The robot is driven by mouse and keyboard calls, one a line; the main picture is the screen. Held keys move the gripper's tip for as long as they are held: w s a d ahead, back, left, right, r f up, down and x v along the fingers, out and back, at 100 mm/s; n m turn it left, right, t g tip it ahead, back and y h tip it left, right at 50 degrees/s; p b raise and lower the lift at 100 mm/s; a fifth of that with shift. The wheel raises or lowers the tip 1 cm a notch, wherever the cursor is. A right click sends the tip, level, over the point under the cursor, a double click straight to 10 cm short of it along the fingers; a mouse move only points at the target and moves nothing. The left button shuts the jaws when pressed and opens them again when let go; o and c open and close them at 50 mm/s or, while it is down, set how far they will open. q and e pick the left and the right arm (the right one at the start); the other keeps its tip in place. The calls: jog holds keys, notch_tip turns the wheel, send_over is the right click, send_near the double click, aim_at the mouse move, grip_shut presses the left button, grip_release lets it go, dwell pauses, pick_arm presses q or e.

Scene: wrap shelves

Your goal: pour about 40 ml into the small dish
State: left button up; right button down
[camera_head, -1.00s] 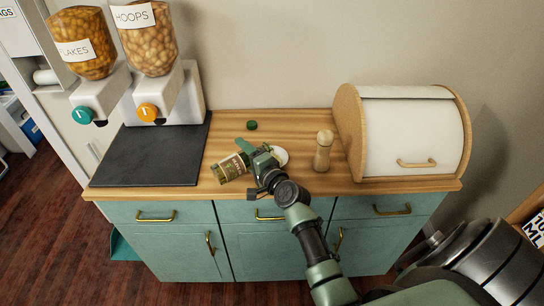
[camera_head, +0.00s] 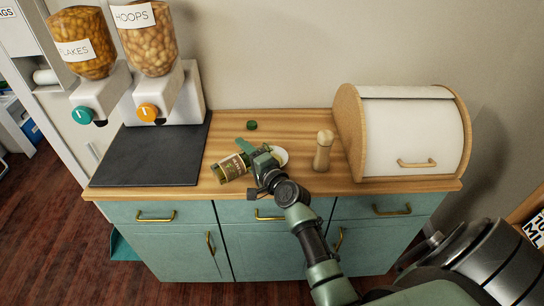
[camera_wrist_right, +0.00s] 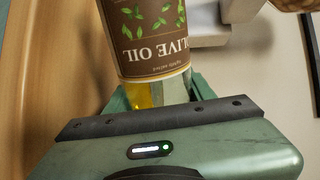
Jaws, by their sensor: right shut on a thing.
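The olive oil bottle (camera_head: 231,167) has a brown label with green leaves. It is strongly tilted above the counter, left of the small white dish (camera_head: 281,155). My right gripper (camera_head: 250,153) is shut on the bottle. In the right wrist view the bottle (camera_wrist_right: 152,40) shows its label upside down, with yellow oil at the end nearest my gripper (camera_wrist_right: 155,95). My gripper and wrist partly cover the dish in the head view. Its contents and any stream of oil cannot be made out. My left gripper is not in view.
A green cap (camera_head: 252,125) lies behind the bottle on the wooden counter (camera_head: 300,122). A wooden shaker (camera_head: 323,150) stands right of the dish, then a white bread bin (camera_head: 415,138). A dark slab (camera_head: 150,157) and two cereal dispensers (camera_head: 150,60) are at the left.

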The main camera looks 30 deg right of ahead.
jog(key=shift+r, duration=0.1)
dwell(0.5)
jog(key=shift+r+n+p, duration=0.4)
jog(key=shift+r+n, duration=0.2)
jog(key=shift+r, duration=0.1)
jog(key=shift+r+n+h, duration=0.15)
jog(key=shift+n+h, duration=0.15)
jog(key=shift+n, duration=0.9)
jog(key=shift+r, duration=0.35)
jog(key=shift+d+r+n+p, duration=0.15)
jog(key=shift+r+n+p, duration=0.1)
jog(key=shift+n+p, duration=0.25)
jog(key=shift+r, duration=0.1)
jog(key=shift+d, duration=0.1)
